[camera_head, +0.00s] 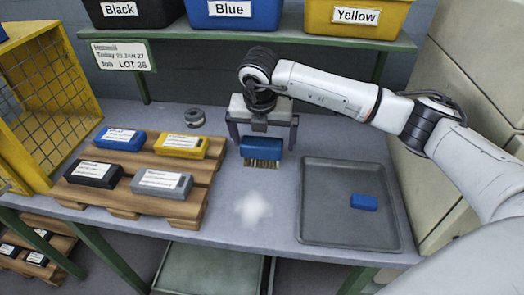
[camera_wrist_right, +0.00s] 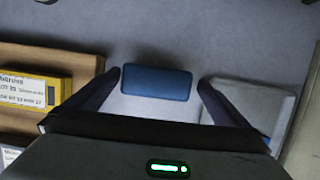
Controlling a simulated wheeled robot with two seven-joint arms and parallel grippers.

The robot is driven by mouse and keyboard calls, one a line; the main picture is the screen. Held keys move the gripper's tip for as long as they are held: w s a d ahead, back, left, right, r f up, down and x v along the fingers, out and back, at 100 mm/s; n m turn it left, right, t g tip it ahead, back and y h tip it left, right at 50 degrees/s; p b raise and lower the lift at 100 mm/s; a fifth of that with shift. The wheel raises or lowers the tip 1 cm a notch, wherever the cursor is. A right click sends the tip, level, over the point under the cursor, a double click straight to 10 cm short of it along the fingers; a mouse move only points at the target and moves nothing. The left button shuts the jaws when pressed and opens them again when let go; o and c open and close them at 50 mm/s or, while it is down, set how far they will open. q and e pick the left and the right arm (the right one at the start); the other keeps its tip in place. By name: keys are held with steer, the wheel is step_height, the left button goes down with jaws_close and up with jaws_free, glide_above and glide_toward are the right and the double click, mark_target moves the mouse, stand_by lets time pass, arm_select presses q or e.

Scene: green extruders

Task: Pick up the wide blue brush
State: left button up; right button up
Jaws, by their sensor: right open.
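The wide blue brush (camera_head: 261,149) has a blue block body with tan bristles below, facing the front of the table. It is on or just above the grey tabletop, between the pallet and the tray; I cannot tell whether it touches the table. My right gripper (camera_head: 263,137) is open, its fingers pointing down on either side of the brush. In the right wrist view the brush (camera_wrist_right: 157,84) lies between the two fingertips (camera_wrist_right: 159,78), with a gap at each side. My left gripper is not in view.
A dark tray (camera_head: 320,225) at the right holds a small blue block (camera_head: 364,202). A wooden pallet (camera_head: 125,203) at the left carries black, blue, yellow and grey labelled boxes. A grey round part (camera_head: 195,117) lies behind it. A shelf (camera_head: 290,32) with labelled bins runs overhead.

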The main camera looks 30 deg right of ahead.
steer(key=x, duration=0.5)
steer(key=shift+w+a+f+p, duration=0.1)
steer(key=shift+a+p, duration=0.1)
steer(key=shift+p, duration=0.2)
steer(key=c, duration=1)
